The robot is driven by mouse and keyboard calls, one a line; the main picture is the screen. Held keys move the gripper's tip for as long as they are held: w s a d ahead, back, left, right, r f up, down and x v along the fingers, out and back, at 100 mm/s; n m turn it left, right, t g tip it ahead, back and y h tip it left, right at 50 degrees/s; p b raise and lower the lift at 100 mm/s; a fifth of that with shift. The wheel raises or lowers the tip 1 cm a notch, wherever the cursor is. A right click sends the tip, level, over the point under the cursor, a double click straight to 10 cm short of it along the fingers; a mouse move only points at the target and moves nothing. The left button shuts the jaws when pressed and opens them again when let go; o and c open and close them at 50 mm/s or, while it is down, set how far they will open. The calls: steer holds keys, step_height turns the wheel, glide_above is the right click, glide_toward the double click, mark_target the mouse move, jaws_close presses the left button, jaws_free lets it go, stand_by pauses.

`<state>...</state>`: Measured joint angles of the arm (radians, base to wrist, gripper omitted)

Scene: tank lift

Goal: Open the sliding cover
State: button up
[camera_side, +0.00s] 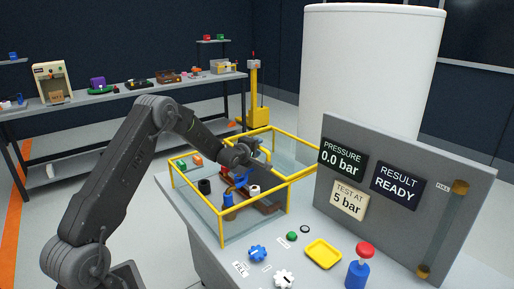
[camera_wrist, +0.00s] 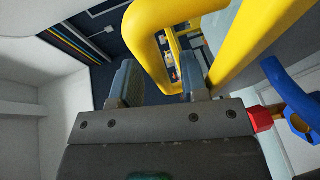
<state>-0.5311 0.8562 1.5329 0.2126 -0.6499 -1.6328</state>
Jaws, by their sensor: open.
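A clear-walled tank with a yellow frame (camera_side: 221,228) stands on the grey bench in the side view. A clear panel edged in yellow (camera_side: 300,177) shows at its top right; I cannot tell exactly how far this cover spans the tank. My gripper (camera_side: 262,152) is at the tank's top, near the back. In the wrist view my gripper (camera_wrist: 160,82) is open, its two fingers apart. A yellow loop (camera_wrist: 143,42), perhaps a handle, shows beyond and between the fingertips. I cannot tell whether they touch it.
Inside the tank are a blue part (camera_side: 229,200), a white-topped cylinder (camera_side: 255,190) and brown piping. A display panel (camera_side: 400,180) stands at right. Blue (camera_side: 258,253) and white knobs, a yellow tray (camera_side: 323,254) and a red-topped blue post (camera_side: 359,270) occupy the bench front.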

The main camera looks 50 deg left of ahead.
steer(key=shift+w+a+f, duration=0.1)
steer(key=shift+w+a, duration=0.1)
steer(key=shift+w, duration=0.25)
steer(key=shift+c, duration=0.5)
jaws_close()
